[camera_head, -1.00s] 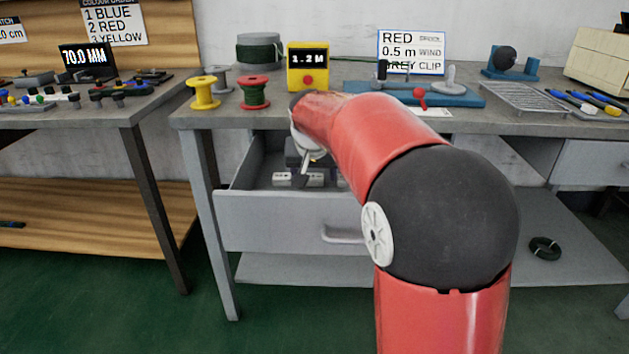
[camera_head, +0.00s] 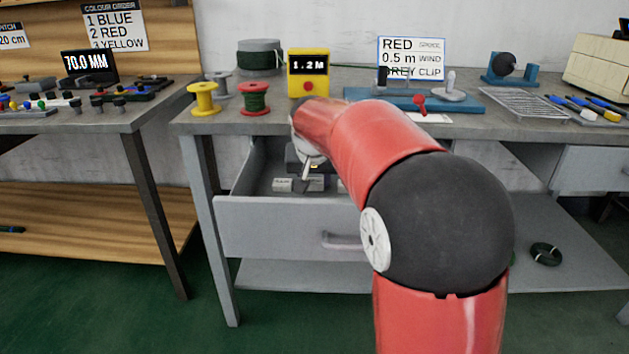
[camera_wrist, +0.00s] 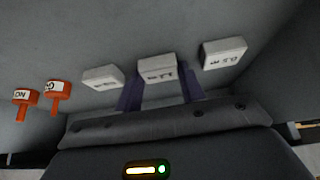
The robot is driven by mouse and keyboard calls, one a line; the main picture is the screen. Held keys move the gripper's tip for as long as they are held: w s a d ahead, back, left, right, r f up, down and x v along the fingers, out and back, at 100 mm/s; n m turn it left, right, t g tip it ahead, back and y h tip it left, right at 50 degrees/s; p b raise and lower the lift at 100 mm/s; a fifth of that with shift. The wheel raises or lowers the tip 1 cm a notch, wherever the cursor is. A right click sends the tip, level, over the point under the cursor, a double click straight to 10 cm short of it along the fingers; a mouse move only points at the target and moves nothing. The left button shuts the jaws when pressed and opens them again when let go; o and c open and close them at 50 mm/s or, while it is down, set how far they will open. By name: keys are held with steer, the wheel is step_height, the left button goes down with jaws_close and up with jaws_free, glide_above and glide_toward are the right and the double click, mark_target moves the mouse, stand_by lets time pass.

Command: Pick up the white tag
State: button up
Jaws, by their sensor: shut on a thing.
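Three white tags lie in a row inside the open grey drawer. In the wrist view the middle white tag (camera_wrist: 157,68) is between the two purple fingers of my gripper (camera_wrist: 160,90), which is shut on it. Its dark print is hard to read. A left white tag (camera_wrist: 102,77) and a right white tag (camera_wrist: 223,52) lie apart on either side; the right one's print looks like 0.5 m. In the head view my gripper (camera_head: 306,168) reaches down into the drawer, and my arm hides part of the tags.
Two orange pieces with white labels (camera_wrist: 58,95) are left of the tags.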

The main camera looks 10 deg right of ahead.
mark_target(315, 183)
step_height(315, 183, up, 20)
steer(key=p, duration=0.4)
steer(key=shift+f, duration=0.15)
